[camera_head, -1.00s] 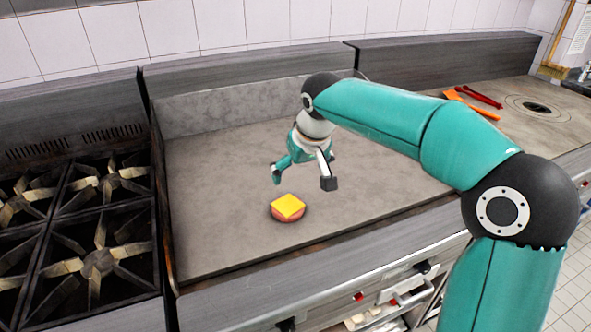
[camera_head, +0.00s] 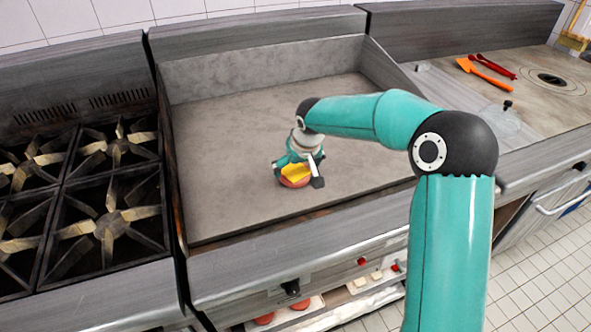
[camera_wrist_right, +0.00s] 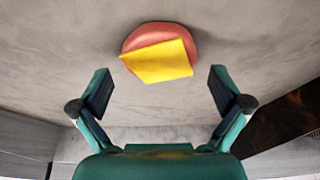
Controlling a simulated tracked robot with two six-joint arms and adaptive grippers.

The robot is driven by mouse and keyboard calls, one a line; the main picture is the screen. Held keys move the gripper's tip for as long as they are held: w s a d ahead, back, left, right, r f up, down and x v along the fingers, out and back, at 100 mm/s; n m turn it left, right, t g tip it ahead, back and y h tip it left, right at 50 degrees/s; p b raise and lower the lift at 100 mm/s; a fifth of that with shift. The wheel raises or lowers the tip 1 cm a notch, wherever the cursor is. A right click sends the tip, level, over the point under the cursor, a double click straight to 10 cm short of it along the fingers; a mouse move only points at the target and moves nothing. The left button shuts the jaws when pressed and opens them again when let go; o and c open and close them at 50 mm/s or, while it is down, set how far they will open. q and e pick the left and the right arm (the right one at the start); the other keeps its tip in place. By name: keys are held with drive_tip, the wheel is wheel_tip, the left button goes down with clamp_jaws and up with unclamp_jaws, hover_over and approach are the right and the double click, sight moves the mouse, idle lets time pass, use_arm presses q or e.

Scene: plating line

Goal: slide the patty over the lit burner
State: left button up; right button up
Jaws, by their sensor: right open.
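The patty (camera_head: 296,182) lies on the flat griddle plate (camera_head: 240,205) near its front, with a yellow cheese slice (camera_head: 297,172) on top. In the right wrist view the pinkish patty (camera_wrist_right: 130,43) and its cheese (camera_wrist_right: 158,62) lie just beyond and between the fingertips. My right gripper (camera_head: 298,174) is open, its fingers apart around the patty's near area; I see no contact. In the right wrist view the open fingers (camera_wrist_right: 160,80) stand either side, empty. I cannot tell which burner is lit; no flame shows. My left gripper is not in view.
Black burner grates (camera_head: 110,222) stand left of the griddle, beyond a raised metal side edge. An orange spatula (camera_head: 484,75) and red tongs (camera_head: 494,66) lie on the right counter, near a clear lid (camera_head: 500,120). Bare griddle lies left of the patty.

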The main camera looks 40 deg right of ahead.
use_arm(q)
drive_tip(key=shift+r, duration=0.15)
use_arm(e)
drive_tip(key=shift+x, duration=1.35)
